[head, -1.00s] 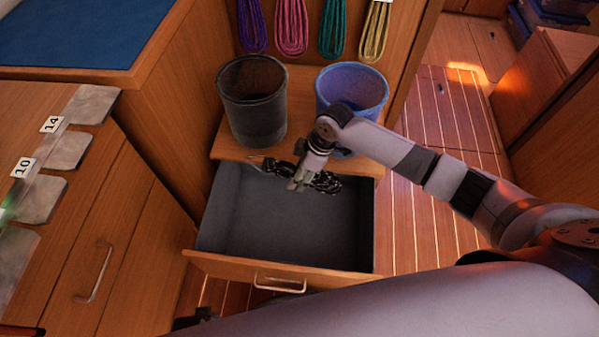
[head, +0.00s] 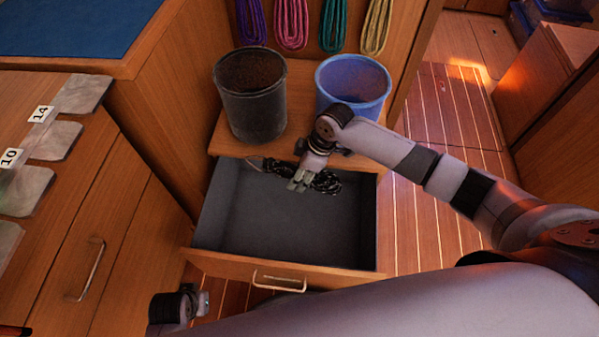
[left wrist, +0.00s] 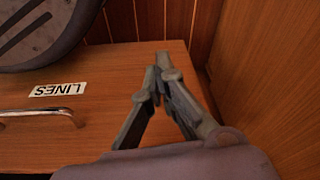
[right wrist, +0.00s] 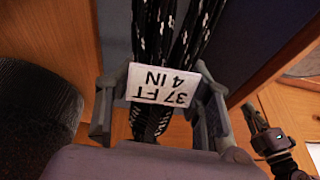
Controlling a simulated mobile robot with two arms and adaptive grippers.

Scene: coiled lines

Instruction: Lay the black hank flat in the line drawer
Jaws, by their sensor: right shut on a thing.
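The black hank (head: 325,182), flecked with white, hangs in my right gripper (head: 298,184) over the back part of the open line drawer (head: 270,225). I cannot tell whether the hank touches the drawer floor. In the right wrist view the fingers are closed around the hank (right wrist: 165,35), and its white tag (right wrist: 161,84) reads "37 FT 4 IN". The drawer is empty, with a dark grey lining; its front (left wrist: 95,130) carries a "LINES" label in the left wrist view. My left gripper (left wrist: 160,72) has its fingertips together, empty, near the drawer front; it shows low in the head view (head: 203,304).
A black bin (head: 250,110) and a blue bin (head: 352,90) stand on the ledge behind the drawer. Purple, pink, teal and yellow hanks (head: 291,22) hang above. A cabinet with a handle (head: 92,270) and numbered labels (head: 41,114) is at the left.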

